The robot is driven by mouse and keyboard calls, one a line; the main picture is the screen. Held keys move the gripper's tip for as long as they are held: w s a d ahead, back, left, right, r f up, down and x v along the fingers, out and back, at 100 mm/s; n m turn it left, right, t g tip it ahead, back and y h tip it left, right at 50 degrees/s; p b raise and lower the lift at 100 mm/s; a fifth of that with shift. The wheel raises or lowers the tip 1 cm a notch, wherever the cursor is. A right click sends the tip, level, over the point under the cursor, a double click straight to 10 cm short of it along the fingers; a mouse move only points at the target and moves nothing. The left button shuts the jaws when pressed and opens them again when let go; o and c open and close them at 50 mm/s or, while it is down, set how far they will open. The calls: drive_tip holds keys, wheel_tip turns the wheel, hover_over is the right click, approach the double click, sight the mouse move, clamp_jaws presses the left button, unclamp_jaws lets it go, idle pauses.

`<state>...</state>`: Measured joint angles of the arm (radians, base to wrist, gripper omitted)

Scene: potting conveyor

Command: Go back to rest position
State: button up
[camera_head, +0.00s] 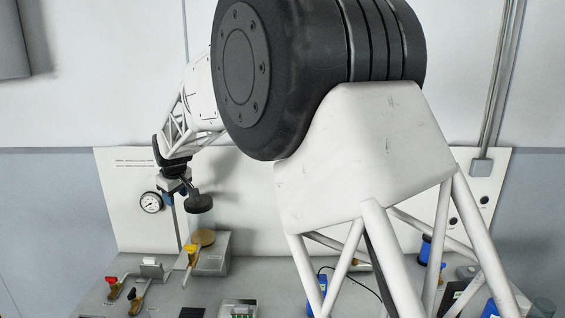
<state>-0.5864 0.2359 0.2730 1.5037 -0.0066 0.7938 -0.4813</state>
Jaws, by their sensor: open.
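My arm fills the upper middle and right of the head view and reaches left toward the back panel. My gripper (178,184) is small and far off at the arm's left end. It is open, and it hangs just above and left of a clear cylinder with a dark top (200,217). The fingertips are hard to make out against the parts behind them. I cannot tell whether they touch anything.
A round gauge (150,202) sits on the white back panel (258,205). Below are a yellow-handled valve (192,250) and a red-handled valve (112,283) on the grey bench (160,306). Blue items (318,295) stand at the right, partly behind my arm.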

drive_tip(key=s+d+r+m, duration=0.25)
drive_tip(key=s+d, duration=0.35)
drive_tip(key=d, duration=0.5)
drive_tip(key=s+d+r+m+h, duration=0.1)
drive_tip(key=s+d+r+m, duration=0.15)
drive_tip(key=s+d, duration=0.6)
drive_tip(key=s+d+r+m, duration=0.1)
drive_tip(key=s+d+r, duration=0.25)
drive_tip(key=d, duration=1.05)
drive_tip(key=s+d+f+m, duration=0.2)
drive_tip(key=s+d, duration=0.4)
drive_tip(key=s, duration=0.4)
drive_tip(key=s+d+f+m, duration=0.2)
drive_tip(key=s+d, duration=0.4)
drive_tip(key=s, duration=0.4)
drive_tip(key=s+d+f+m+h, duration=0.1)
drive_tip(key=s+d+f, duration=0.3)
drive_tip(key=s, duration=0.6)
drive_tip(key=shift+d+m+g, duration=0.3)
drive_tip(key=shift+d+m, duration=0.4)
drive_tip(key=shift+d, duration=0.45)
